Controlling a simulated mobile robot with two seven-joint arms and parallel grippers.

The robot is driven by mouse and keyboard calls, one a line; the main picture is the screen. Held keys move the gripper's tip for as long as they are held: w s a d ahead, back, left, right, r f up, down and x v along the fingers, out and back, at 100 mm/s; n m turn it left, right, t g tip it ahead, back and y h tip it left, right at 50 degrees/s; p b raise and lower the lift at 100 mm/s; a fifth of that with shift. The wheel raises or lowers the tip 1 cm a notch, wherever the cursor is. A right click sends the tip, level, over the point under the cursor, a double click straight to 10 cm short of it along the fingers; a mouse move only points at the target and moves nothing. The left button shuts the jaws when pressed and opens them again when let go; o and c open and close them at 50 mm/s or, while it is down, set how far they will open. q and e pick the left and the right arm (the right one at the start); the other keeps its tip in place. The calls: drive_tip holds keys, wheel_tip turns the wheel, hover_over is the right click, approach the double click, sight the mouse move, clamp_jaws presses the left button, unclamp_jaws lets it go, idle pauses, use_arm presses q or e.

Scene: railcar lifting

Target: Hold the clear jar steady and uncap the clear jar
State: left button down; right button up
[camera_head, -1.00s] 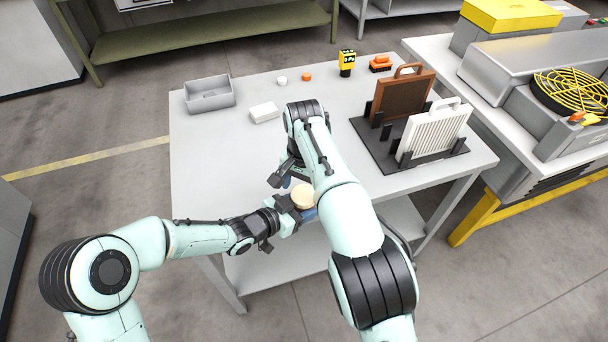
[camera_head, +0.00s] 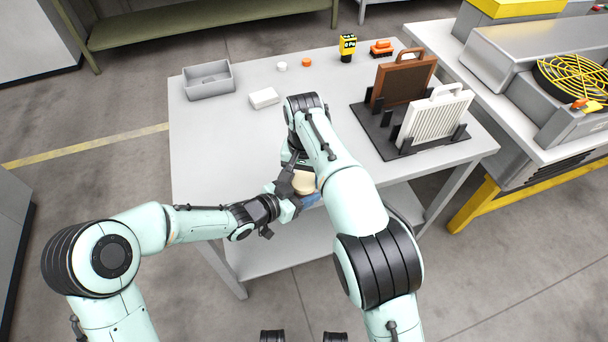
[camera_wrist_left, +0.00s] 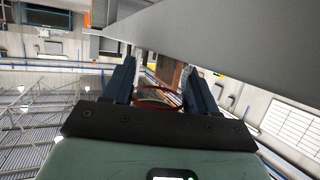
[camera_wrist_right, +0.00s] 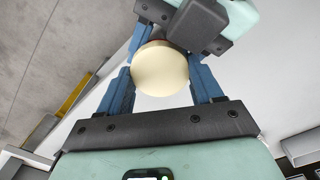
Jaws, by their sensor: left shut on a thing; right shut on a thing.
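The clear jar (camera_wrist_left: 157,97) shows as a see-through shape with a reddish rim between the fingers of my left gripper (camera_wrist_left: 160,85) in the left wrist view. Its round cream lid (camera_wrist_right: 160,69) is in the right wrist view, between the blue fingers of my right gripper (camera_wrist_right: 163,82). In the head view the lid (camera_head: 304,183) is over the table's front edge, with my left gripper (camera_head: 298,195) at its left. My left gripper is shut on the jar body. My right gripper is shut on the lid from above. The jar body is mostly hidden in the head view.
The grey table (camera_head: 225,150) is clear at left. A grey tray (camera_head: 208,82), a white box (camera_head: 264,98), small white and orange caps and a yellow device (camera_head: 347,47) are at the back. A black rack (camera_head: 385,140) holds brown and white panels at right.

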sight(304, 180)
drive_tip(key=o, duration=1.2)
wheel_tip(304, 180, up, 4)
drive_tip(key=shift+r, duration=0.2)
drive_tip(key=shift+c, duration=0.4)
wheel_tip(304, 180, up, 2)
drive_tip(key=shift+w+r+m, duration=0.1)
drive_tip(key=shift+r+m, duration=0.05)
drive_tip(key=shift+m, duration=0.55)
drive_tip(key=shift+r+m, duration=0.5)
drive_tip(key=shift+m, duration=0.2)
drive_tip(key=shift+f, duration=3.85)
